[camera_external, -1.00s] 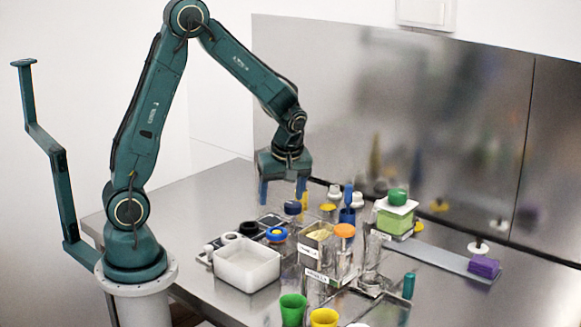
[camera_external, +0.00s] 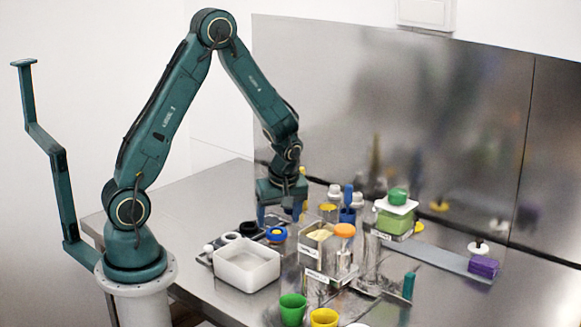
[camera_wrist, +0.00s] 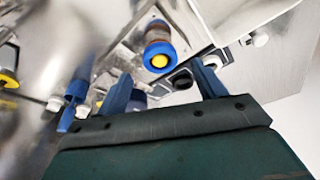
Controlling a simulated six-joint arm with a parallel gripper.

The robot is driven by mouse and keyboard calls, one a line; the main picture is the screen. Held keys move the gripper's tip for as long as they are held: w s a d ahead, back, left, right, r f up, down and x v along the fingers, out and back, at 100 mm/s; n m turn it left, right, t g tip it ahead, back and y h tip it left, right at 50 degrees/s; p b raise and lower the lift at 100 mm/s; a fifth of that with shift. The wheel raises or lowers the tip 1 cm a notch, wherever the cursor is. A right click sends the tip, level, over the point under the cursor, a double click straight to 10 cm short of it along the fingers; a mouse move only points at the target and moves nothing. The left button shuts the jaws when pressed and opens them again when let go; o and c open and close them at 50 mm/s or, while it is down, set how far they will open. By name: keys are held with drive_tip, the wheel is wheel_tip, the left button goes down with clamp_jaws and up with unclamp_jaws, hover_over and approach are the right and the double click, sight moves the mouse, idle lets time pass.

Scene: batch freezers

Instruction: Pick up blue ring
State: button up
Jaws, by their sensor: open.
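The blue ring (camera_external: 276,233) sits around a yellow-centred piece beside the white bin, in front of my gripper in the external view. In the wrist view the blue ring (camera_wrist: 160,55) shows its round end with the yellow centre, above and between my fingers. My gripper (camera_external: 279,217) points down, with its blue fingers apart and nothing between them. In the wrist view my gripper (camera_wrist: 163,88) also shows open. The ring is apart from both fingers.
A white bin (camera_external: 247,268) stands in front of the ring. Clear holders with an orange-lidded jar (camera_external: 344,231) are to the right. Green (camera_external: 293,308) and yellow (camera_external: 324,318) cups stand in front. Several bottles and a blue tool (camera_external: 348,200) crowd the area behind.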

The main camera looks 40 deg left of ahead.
drive_tip(key=shift+x, duration=1.85)
drive_tip(key=c, duration=1.1)
drive_tip(key=shift+r, duration=0.15)
wheel_tip(320, 180, up, 20)
drive_tip(key=shift+f, duration=0.1)
drive_tip(key=shift+f, duration=0.1)
hover_over(277, 232)
drive_tip(key=f, duration=1.3)
drive_tip(key=shift+s+d, duration=0.15)
drive_tip(key=shift+d, duration=0.1)
